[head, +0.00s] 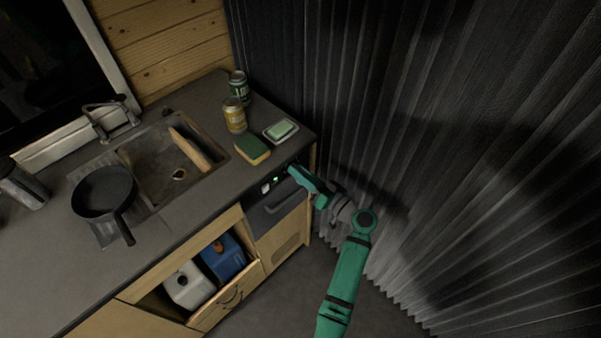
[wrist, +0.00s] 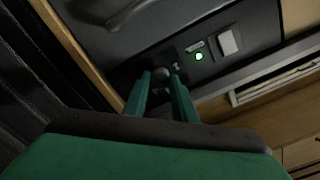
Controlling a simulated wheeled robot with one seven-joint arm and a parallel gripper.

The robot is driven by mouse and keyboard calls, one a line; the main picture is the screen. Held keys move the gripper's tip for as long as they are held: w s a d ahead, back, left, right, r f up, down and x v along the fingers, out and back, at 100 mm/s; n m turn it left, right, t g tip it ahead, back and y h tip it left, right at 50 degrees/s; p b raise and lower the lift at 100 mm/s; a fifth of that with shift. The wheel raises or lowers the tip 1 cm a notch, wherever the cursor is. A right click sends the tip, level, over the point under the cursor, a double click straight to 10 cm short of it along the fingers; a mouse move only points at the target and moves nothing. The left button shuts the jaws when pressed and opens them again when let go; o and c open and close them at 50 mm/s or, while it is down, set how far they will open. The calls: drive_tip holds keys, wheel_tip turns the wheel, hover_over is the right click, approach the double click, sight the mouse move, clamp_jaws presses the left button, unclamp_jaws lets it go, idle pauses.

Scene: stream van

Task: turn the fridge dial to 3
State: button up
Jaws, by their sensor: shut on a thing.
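The fridge (head: 283,205) is a dark-fronted unit built into the counter's right end, with a control panel along its top edge. In the wrist view the panel shows a small dark dial (wrist: 161,73), a lit green light (wrist: 198,57) and a pale rectangular switch (wrist: 229,42). My gripper (wrist: 163,85) is at the panel with its two green fingers on either side of the dial, shut on it. In the head view my gripper (head: 293,171) reaches the panel from the right and hides the dial. The dial's numbers and its pointer cannot be read.
On the counter above stand two cans (head: 235,115), a sponge (head: 252,150) and a soap dish (head: 281,131). A sink (head: 150,150) and a pan (head: 102,192) lie further left. An open drawer (head: 226,305) holding two jugs juts out left of the fridge. A pleated curtain (head: 400,130) hangs at the right.

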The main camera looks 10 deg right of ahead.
drive_tip(key=m, duration=0.4)
drive_tip(key=shift+m, duration=1.9)
drive_tip(key=shift+w, duration=0.1)
drive_tip(key=shift+d, duration=0.15)
drive_tip(key=o, duration=1)
drive_tip(key=shift+o, duration=0.2)
drive_tip(key=v, duration=1.1)
